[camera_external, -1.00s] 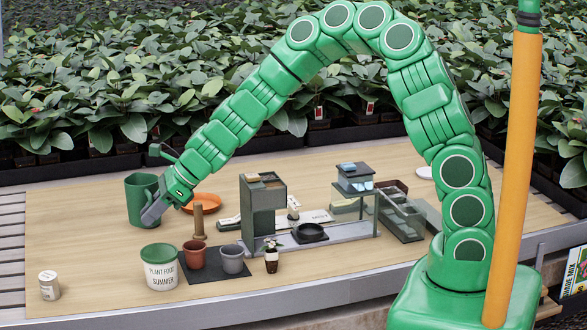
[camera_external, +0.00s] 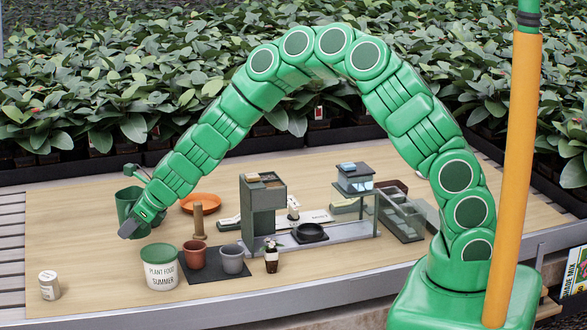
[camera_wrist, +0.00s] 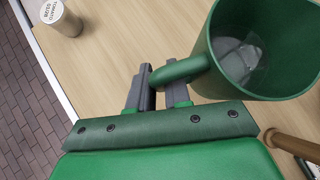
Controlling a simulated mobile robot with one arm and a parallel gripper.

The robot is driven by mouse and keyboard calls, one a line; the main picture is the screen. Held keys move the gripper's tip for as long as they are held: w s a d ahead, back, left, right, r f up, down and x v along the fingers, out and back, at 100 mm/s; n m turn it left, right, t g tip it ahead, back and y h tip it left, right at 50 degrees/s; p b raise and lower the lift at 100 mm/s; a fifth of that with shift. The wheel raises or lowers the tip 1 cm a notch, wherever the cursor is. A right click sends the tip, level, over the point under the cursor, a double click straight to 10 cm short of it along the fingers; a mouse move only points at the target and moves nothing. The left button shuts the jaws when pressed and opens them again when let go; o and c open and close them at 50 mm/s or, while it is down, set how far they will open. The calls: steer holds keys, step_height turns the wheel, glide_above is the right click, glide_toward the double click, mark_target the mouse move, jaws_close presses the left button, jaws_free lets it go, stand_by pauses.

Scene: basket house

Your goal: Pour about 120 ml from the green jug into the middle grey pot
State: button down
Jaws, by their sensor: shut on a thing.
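The green jug (camera_external: 124,204) is at the left of the table, partly behind my gripper (camera_external: 130,229). In the wrist view the jug (camera_wrist: 218,75) is large at the upper right, with clear liquid inside. My gripper (camera_wrist: 163,90) is shut on the jug's handle there. I cannot tell whether the jug's base touches the table. The grey pot (camera_external: 232,263) stands on a dark mat (camera_external: 215,276), to the right of a terracotta pot (camera_external: 195,258) and apart from the jug.
A white plant food tub (camera_external: 160,274) with a green lid stands between the jug and the pots. A wooden tool (camera_external: 198,222) stands behind the terracotta pot. An orange saucer (camera_external: 203,204) and a grey stand (camera_external: 262,208) are farther back. A small white tub (camera_external: 49,286) is at the front left.

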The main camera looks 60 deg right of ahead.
mark_target(126, 193)
steer(key=shift+w+d+f+m+t+h, duration=0.15)
steer(key=shift+w+f+m+h, duration=0.25)
steer(key=shift+w, duration=0.4)
steer(key=shift+w+d+f+m+t+h, duration=0.15)
steer(key=shift+w+f+m+h, duration=0.25)
steer(key=shift+w, duration=0.35)
steer(key=shift+a+f, duration=0.1)
steer(key=shift+d+f, duration=0.1)
steer(key=shift+d, duration=0.1)
steer(key=shift+w+d+f+m+y, duration=0.25)
steer(key=shift+d+f+m+y, duration=0.25)
steer(key=shift+y, duration=0.4)
steer(key=d+r+y, duration=0.1)
steer(key=r, duration=0.1)
steer(key=w+d+r+m+g+y, duration=0.1)
steer(key=d+r, duration=0.1)
steer(key=d+r+g+y, duration=0.1)
steer(key=r+y, duration=0.1)
steer(key=shift+w+d+r+m, duration=0.1)
steer(key=shift+w+d+m, duration=0.2)
steer(key=shift+w+m, duration=0.1)
steer(key=shift+w+d+r+m+y, duration=0.15)
steer(key=shift+d+r+m+y, duration=0.2)
steer(key=shift+r+y, duration=0.25)
steer(key=shift+d+r, duration=0.25)
steer(key=shift+r, duration=0.3)
steer(key=shift+w+d+r+m+g+y, duration=0.2)
steer(key=shift+d+r+m+g+y, duration=0.15)
steer(key=shift+r+y, duration=0.35)
steer(key=shift+d+r, duration=0.1)
